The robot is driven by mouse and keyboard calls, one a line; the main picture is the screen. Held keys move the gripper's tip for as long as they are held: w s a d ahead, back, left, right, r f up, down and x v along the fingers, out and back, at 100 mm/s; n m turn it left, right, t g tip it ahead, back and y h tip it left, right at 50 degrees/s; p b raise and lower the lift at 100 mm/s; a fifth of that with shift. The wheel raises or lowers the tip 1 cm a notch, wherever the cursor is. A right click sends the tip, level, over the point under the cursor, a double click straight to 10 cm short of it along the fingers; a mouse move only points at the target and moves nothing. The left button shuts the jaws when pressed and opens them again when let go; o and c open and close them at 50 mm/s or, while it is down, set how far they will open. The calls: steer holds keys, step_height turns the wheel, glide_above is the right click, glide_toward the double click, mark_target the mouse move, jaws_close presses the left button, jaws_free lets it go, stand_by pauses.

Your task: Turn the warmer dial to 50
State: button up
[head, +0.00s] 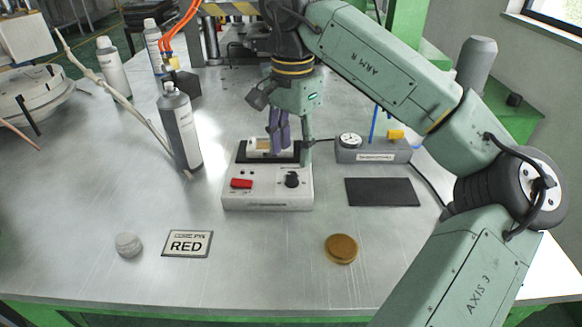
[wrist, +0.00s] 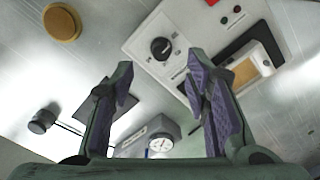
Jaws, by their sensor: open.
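The warmer (head: 266,198) is a white box on the metal table, with a red switch (head: 241,183) at its front left and a black round dial (head: 292,180) at its front right. In the wrist view the dial (wrist: 161,48) lies between the directions of my two fingertips, and the warmer's panel (wrist: 140,38) fills the upper middle. The dial's scale is too small to read. My gripper (head: 283,146) points down over the rear part of the warmer.
Behind right of the warmer stands a grey box with a gauge (head: 373,152); a black mat (head: 382,192) lies before it. A bottle (head: 180,132) stands left.

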mark_target(292, 174)
step_height(292, 174, down, 6)
steer(key=shift+f+p, duration=0.1)
steer(key=shift+p, duration=0.25)
steer(key=shift+c, duration=0.2)
jaws_close()
